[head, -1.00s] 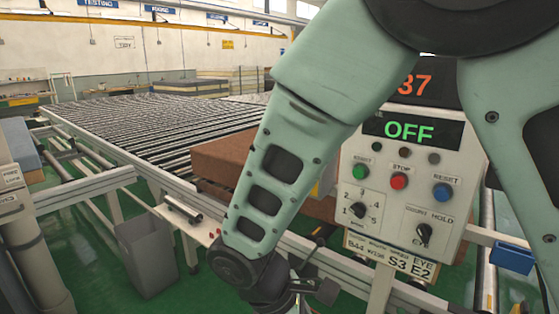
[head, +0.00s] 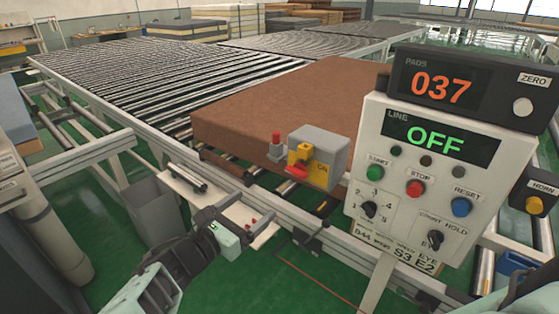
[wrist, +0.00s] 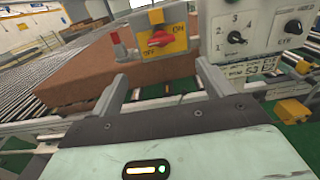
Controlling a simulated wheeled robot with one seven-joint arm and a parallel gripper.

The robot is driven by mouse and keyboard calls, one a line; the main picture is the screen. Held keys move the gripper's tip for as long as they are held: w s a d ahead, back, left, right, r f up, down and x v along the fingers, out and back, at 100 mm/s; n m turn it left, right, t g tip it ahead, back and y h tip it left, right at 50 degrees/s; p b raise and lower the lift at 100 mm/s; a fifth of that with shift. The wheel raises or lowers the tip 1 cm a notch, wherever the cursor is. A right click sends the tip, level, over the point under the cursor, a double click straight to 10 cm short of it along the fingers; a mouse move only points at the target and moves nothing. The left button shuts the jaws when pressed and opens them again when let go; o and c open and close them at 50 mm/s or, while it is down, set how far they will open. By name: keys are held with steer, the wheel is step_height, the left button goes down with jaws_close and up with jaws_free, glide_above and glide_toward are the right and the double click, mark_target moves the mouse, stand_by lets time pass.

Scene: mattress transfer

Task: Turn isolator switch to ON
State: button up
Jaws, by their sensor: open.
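The isolator switch is a grey box with a yellow plate and a red handle (head: 297,170), beside the conveyor left of the control panel. In the wrist view its red handle (wrist: 159,39) lies nearly flat across the yellow plate, between an ON mark at upper right and a mark at lower left that looks like OFF. My gripper (wrist: 160,82) is open and empty, its two fingers spread below the switch in the picture and apart from it.
The control panel (head: 400,190) stands right of the switch; its LINE display (head: 437,138) reads OFF and the pads display reads 037. A brown mattress (head: 270,105) lies on the roller conveyor (head: 130,80) behind. A grey bin (head: 152,210) stands at left.

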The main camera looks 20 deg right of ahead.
mark_target(294, 174)
steer(key=p+x, duration=0.6)
steer(key=x, duration=0.8)
steer(key=shift+w+d+r, duration=0.1)
steer(key=shift+w+d, duration=0.05)
steer(key=shift+d, duration=0.15)
steer(key=shift+w+d+p, duration=0.35)
steer(key=shift+w+d, duration=0.05)
steer(key=shift+d, duration=0.1)
steer(key=c, duration=1)
